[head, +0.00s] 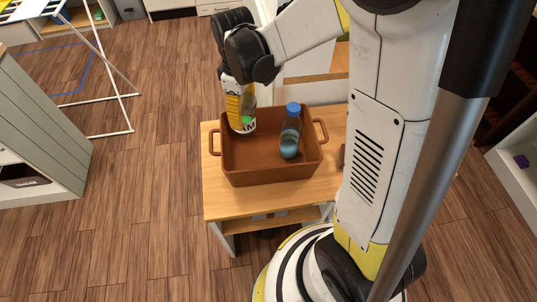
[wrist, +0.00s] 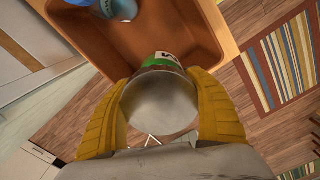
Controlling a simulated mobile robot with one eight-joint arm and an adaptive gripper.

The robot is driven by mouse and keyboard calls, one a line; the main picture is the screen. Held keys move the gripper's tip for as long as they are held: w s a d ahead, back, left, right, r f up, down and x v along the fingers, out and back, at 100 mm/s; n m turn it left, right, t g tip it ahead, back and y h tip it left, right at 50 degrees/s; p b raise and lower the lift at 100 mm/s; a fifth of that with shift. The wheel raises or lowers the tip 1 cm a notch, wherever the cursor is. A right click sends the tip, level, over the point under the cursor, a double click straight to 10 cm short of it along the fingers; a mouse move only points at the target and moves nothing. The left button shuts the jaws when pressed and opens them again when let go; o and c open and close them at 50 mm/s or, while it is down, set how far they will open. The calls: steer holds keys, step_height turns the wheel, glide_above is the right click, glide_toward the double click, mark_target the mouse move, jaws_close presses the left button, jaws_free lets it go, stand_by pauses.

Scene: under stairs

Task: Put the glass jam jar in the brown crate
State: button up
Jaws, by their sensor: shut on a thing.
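The brown crate (head: 270,174) stands on a small wooden table and is open at the top. My gripper (head: 238,108) points down over the crate's back left part. Its yellow fingers are shut on the glass jam jar (head: 247,125), whose white and green label shows between them. In the wrist view the jar's round grey top (wrist: 160,103) sits between both fingers (wrist: 162,115), with the crate (wrist: 150,40) beyond it. The jar's lower end lies within the crate's outline in the head view; I cannot tell if it touches the floor.
A blue-capped bottle (head: 290,135) stands inside the crate, right of the jar. The wooden table (head: 228,204) has bare room in front of the crate. A grey cabinet (head: 40,130) stands at left, and a white frame (head: 108,133) behind it. A striped rug (wrist: 285,60) lies beyond the table.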

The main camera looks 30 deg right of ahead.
steer(key=shift+r+n, duration=0.25)
steer(key=shift+n, duration=0.05)
steer(key=b, duration=0.9)
glide_above(249, 158)
step_height(249, 158, down, 17)
steer(key=shift+w+f, duration=0.1)
steer(key=shift+f, duration=0.05)
steer(key=o, duration=1.4)
steer(key=shift+o, duration=0.2)
